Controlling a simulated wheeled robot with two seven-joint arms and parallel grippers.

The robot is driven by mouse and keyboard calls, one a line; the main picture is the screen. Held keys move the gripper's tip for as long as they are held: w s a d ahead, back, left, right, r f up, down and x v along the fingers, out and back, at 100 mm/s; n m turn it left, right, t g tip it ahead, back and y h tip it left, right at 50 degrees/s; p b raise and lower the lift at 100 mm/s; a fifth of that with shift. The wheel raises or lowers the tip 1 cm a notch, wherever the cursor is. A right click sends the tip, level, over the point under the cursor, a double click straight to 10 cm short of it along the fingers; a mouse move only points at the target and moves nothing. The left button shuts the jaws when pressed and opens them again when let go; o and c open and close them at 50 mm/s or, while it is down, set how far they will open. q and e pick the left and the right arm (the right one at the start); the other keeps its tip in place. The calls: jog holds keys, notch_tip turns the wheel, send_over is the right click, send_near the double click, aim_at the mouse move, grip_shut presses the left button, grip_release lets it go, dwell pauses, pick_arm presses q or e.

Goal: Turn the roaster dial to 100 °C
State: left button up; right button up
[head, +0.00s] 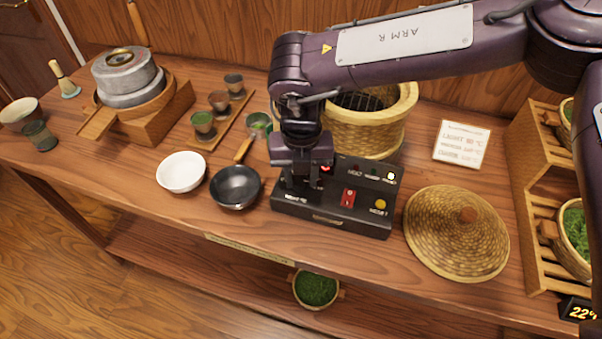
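The black roaster control box (320,213) stands on the wooden counter in front of the woven roaster basket (365,134). It carries a red switch (348,197), a yellow button (380,204) and small lamps, one lit white (390,176). My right gripper (301,182) points down over the left part of the box, with its fingertips at or close to the panel. The dial cannot be made out; the gripper covers that part of the panel. Whether the fingers hold anything is hidden. My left gripper is out of view.
A woven lid (457,236) lies right of the box. A black pan (235,188) and white bowl (181,172) stand to its left. A printed card (462,144) lies behind, and a wooden rack (538,225) stands at the right. My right arm spans the upper right.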

jog(key=c, duration=0.5)
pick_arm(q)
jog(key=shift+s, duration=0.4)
pick_arm(e)
jog(key=shift+o, duration=0.2)
jog(key=shift+n, duration=0.3)
jog(key=n+p, duration=0.1)
jog(key=n, duration=0.4)
jog(key=shift+r, duration=0.1)
jog(key=n, duration=0.5)
jog(key=shift+n, duration=0.4)
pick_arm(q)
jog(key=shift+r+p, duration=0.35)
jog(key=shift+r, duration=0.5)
pick_arm(e)
jog(key=n, duration=0.4)
jog(key=shift+w, duration=0.1)
jog(key=shift+n, duration=0.3)
jog(key=o, duration=1)
